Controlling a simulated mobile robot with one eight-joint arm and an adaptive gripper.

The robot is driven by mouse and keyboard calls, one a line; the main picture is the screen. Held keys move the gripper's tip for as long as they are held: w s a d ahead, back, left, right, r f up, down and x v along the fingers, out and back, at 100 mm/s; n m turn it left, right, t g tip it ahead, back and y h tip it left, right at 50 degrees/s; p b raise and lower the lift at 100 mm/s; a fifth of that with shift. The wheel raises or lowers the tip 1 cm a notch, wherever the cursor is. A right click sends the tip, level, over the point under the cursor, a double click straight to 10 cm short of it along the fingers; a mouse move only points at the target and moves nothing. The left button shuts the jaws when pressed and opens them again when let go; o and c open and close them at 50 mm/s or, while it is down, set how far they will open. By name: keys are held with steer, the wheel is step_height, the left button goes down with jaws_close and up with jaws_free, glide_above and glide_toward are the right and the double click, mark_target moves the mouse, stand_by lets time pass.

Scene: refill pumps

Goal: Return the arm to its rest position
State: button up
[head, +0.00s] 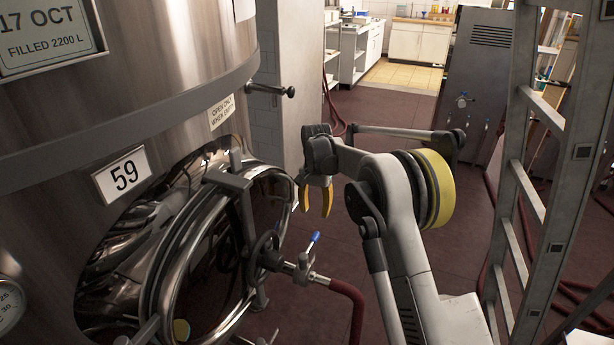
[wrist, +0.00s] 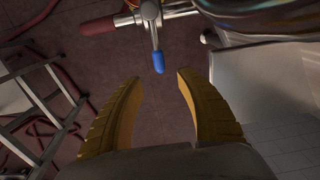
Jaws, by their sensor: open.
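My gripper (head: 316,199) hangs at the end of my bent arm, pointing down, in the middle of the head view. Its two yellow fingers are apart with nothing between them. In the wrist view my gripper (wrist: 157,90) also shows open and empty. Beyond the fingertips there is a valve with a blue-tipped lever (wrist: 158,62). The same blue lever (head: 314,238) shows in the head view, below my gripper and apart from it. The lever sits on a metal valve (head: 303,268) at the tank's front.
A large steel tank (head: 150,120) with a round hatch fills the left. A red hose (head: 350,300) runs from the valve. A ladder (head: 527,190) stands at the right, with a grey cabinet (head: 480,80) behind it. Open floor (head: 385,105) lies behind my arm.

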steer(key=s+d+r+n+t, duration=0.1)
steer(key=s+d+r+t, duration=0.15)
steer(key=s+r, duration=0.65)
steer(key=s+d+r+n+t, duration=0.1)
steer(key=s+d+r, duration=0.4)
steer(key=r, duration=0.5)
steer(key=s+d+f+n+t, duration=0.1)
steer(key=s+t, duration=0.1)
steer(key=s, duration=1)
steer(key=s+d+f+n+t, duration=0.1)
steer(key=s+d+n, duration=0.1)
steer(key=s, duration=1.1)
steer(key=shift+s+d+f+t, duration=0.2)
steer(key=shift+s+d+t, duration=0.1)
steer(key=shift+t, duration=0.05)
